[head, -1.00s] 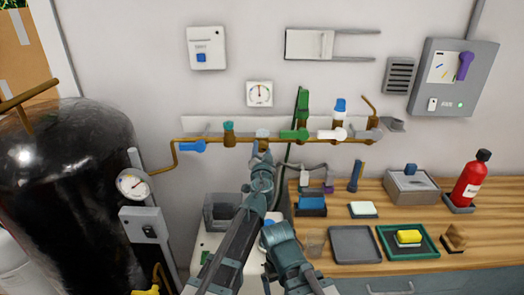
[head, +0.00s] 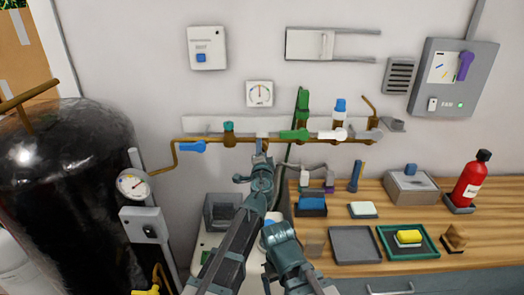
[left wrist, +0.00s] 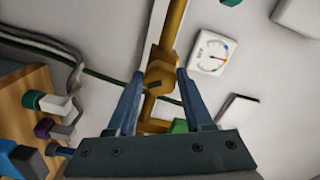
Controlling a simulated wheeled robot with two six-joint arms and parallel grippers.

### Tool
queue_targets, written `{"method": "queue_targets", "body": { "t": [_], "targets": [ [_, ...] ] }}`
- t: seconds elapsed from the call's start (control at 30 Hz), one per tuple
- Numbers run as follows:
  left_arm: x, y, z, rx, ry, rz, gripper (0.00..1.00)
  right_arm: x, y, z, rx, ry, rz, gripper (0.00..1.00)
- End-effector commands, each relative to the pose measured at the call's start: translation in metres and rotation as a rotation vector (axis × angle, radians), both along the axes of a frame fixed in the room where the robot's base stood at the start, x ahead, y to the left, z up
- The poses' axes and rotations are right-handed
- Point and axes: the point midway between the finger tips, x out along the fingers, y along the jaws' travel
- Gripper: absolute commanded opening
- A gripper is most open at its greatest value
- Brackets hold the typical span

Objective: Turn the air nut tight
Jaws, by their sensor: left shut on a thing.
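The air nut (left wrist: 160,73) is a brass hex-like fitting on a brass pipe (left wrist: 176,25). In the left wrist view it lies between the tips of my left gripper (left wrist: 160,78), which is shut on it. In the head view my left gripper (head: 262,152) reaches up to the wall pipe (head: 210,141), below a pale fitting (head: 262,134). The nut is mostly hidden there by the gripper. My right gripper does not show clearly in either view.
Along the pipe are a blue-handled valve (head: 192,147), a green valve (head: 300,133) and a white valve (head: 335,134). A round-dialed wall gauge (head: 259,93) hangs above. A black tank (head: 65,190) stands left. The wooden bench (head: 345,190) at right holds trays and a red extinguisher (head: 471,180).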

Motion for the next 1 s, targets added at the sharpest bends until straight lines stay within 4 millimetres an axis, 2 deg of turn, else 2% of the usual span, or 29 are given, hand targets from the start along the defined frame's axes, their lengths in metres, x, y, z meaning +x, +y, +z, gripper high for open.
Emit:
{"method": "queue_targets", "body": {
  "t": [0.47,0.5,0.63,1.0],
  "targets": [
    [-0.0012,-0.0006,-0.0004,0.010,0.001,-0.001,0.00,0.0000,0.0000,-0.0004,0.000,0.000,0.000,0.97],
    [-0.0012,-0.0006,-0.0004,0.010,0.001,-0.001,0.57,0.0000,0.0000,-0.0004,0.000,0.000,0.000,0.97],
    [-0.0009,-0.0005,-0.0004,0.010,0.001,-0.001,0.80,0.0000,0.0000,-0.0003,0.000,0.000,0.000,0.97],
    [-0.0019,0.0003,-0.0001,0.010,0.000,0.000,0.81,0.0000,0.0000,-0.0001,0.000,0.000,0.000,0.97]
  ]
}}
